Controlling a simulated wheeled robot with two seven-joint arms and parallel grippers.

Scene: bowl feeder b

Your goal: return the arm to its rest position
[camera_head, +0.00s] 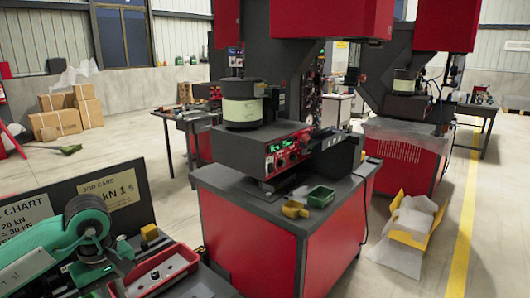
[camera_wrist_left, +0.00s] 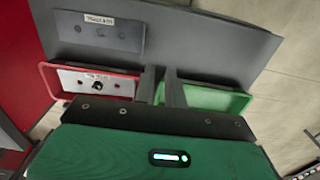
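My left arm (camera_head: 85,220) comes in at the lower left of the head view, over a workbench; its fingertips are hard to make out there. In the left wrist view my left gripper (camera_wrist_left: 160,82) shows two dark fingers with a narrow gap between them and nothing held. The fingers lie between a red tray (camera_wrist_left: 60,88) on the left and a green tray (camera_wrist_left: 243,103) on the right. I cannot tell whether they touch either tray. My right arm and gripper are not in view.
A red tray (camera_head: 190,258) is close beside my left arm. A job card board (camera_head: 125,215) stands behind it. A red machine cabinet (camera_head: 245,235) carries a bowl feeder (camera_head: 243,108), a yellow part (camera_head: 295,209) and a green bin (camera_head: 320,196). Open floor (camera_head: 120,150) lies at left.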

